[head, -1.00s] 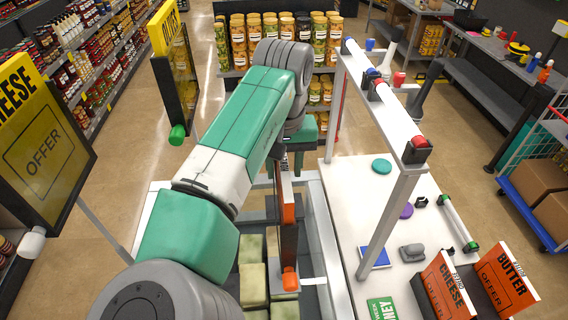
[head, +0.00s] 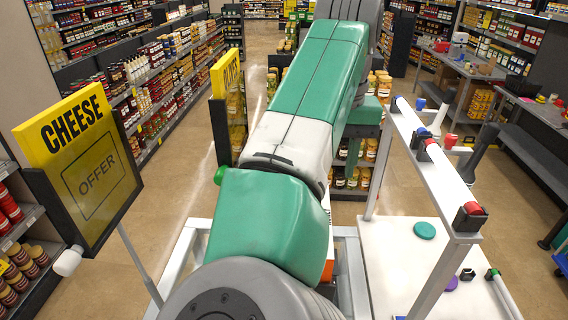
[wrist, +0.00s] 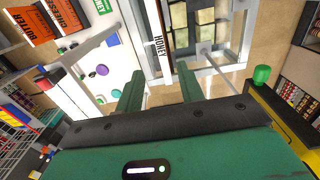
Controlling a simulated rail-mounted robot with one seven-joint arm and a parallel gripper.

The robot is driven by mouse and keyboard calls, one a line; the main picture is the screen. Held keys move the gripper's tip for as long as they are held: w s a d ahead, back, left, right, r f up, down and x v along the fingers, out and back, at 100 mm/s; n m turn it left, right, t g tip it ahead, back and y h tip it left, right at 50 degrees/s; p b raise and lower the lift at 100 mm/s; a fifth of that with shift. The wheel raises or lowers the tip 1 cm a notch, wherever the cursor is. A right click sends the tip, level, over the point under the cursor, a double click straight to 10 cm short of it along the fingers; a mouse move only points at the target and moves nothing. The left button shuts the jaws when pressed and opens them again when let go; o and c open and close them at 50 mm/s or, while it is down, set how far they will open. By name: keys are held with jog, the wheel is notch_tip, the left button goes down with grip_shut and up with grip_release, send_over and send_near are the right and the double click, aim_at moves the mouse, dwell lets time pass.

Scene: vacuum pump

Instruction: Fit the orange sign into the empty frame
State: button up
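The orange sign (wrist: 159,45) shows edge-on in the wrist view as a white strip lettered HONEY with orange beside it. A narrow dark strip, apparently its frame (wrist: 168,28), runs along its right side. My gripper (wrist: 160,72) has its two green fingers spread on either side of the sign's edge, with gaps showing. How deep the sign sits in the frame cannot be seen. In the head view my arm hides the gripper and most of the sign; only an orange end piece (head: 327,271) shows below it.
A framed yellow CHEESE sign (head: 82,160) stands at the left, with another yellow sign (head: 226,100) behind it. A white bench (head: 395,250) with a raised rail stands right. Orange BUTTER and CHEESE signs (wrist: 68,15) are at the bench. A crate frame (wrist: 225,55) lies below.

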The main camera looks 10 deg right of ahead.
jog(key=d+f+m+t+h, duration=0.4)
jog(key=d+t+h, duration=0.1)
jog(key=d, duration=0.8)
jog(key=s+a+r+n+t+h, duration=0.1)
jog(key=s+a+r+t+h, duration=0.35)
jog(key=a+r+t, duration=0.75)
jog(key=s+a+r+n+t+y, duration=0.3)
jog(key=s+a+t+y, duration=0.1)
jog(key=s+a, duration=0.3)
jog(key=s+a+r+n+t+y, duration=0.3)
jog(key=s+a+y, duration=0.3)
jog(key=a, duration=0.6)
jog(key=shift+s+a+t, duration=0.2)
jog(key=shift+s+t, duration=0.3)
